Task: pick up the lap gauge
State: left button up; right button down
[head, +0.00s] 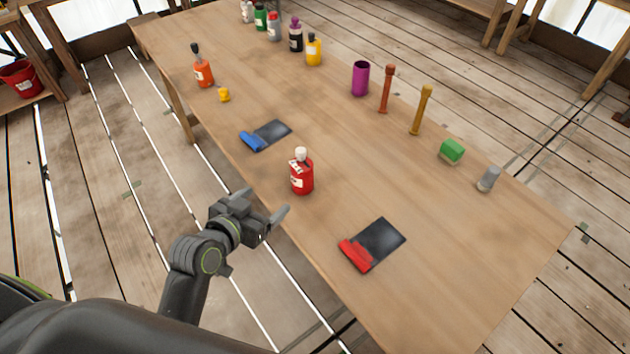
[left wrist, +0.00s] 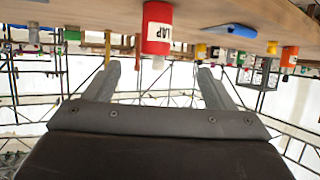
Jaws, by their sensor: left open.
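A red bottle (head: 302,177) with a white cap and white label stands upright near the table's near edge in the head view. In the left wrist view a red body (left wrist: 157,28) bears the letters LAP and appears upside down, ahead of the fingers. A red-handled tool with a dark flat plate (head: 379,241) lies to its right. No marking shows on that tool. My left gripper (head: 263,207) is open and empty beside the table's near edge, left of and below the bottle, apart from it. My right gripper is out of view.
A blue-handled tool with a dark plate (head: 271,133) lies beyond the red bottle. An orange bottle (head: 202,71) and a small yellow item (head: 224,95) stand farther off. A purple cup (head: 360,78), upright sticks, a green block (head: 452,151) and a grey cylinder (head: 489,179) line the far side.

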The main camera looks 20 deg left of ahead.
pick_arm(q)
send_near(294, 176)
jog(key=w, duration=0.1)
jog(key=x, duration=0.2)
jog(key=p+x, duration=0.1)
jog(key=x, duration=0.3)
jog(key=shift+w+f+p, duration=0.1)
jog(key=shift+f+p, duration=0.2)
jog(key=shift+f, duration=0.05)
jog(key=shift+w+d+f, duration=0.15)
jog(key=shift+w+f, duration=0.05)
jog(key=shift+w, duration=0.2)
jog(key=shift+w+d+f, duration=0.1)
jog(key=shift+w+d, duration=0.1)
jog(key=shift+w, duration=0.15)
jog(key=x, duration=0.1)
jog(key=p+x, duration=0.1)
jog(key=x, duration=0.1)
jog(key=shift+d, duration=0.25)
jog(key=shift+w+d+f, duration=0.1)
jog(key=shift+w+f, duration=0.2)
jog(key=shift+w, duration=0.2)
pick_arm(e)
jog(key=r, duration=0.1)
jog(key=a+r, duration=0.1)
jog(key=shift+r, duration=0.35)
